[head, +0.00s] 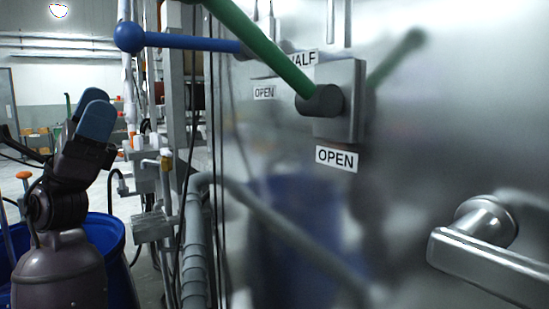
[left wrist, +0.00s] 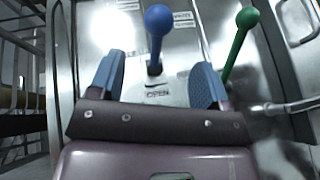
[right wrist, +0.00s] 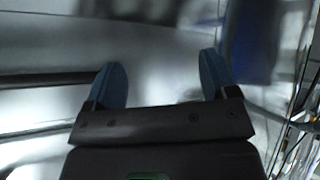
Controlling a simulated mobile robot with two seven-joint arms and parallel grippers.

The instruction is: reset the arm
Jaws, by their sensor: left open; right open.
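My left gripper (head: 93,115) is raised at the left of the head view, with blue finger pads, apart from the handles. In the left wrist view it (left wrist: 160,82) is open and empty, and the blue ball-ended lever (left wrist: 158,22) shows beyond and between its fingers. My right gripper (right wrist: 165,85) is open and empty in the right wrist view, facing a blurred shiny metal surface. It is not in the head view. The blue lever (head: 180,40) points left from the steel panel. The green lever (head: 262,47) slants up to the left from its square mount.
A shiny steel panel (head: 270,170) fills the right side, with an "OPEN" label (head: 336,158) and a protruding metal door handle (head: 485,250). Grey pipes (head: 194,235) run beside its left edge. A blue barrel (head: 110,235) stands behind my left arm.

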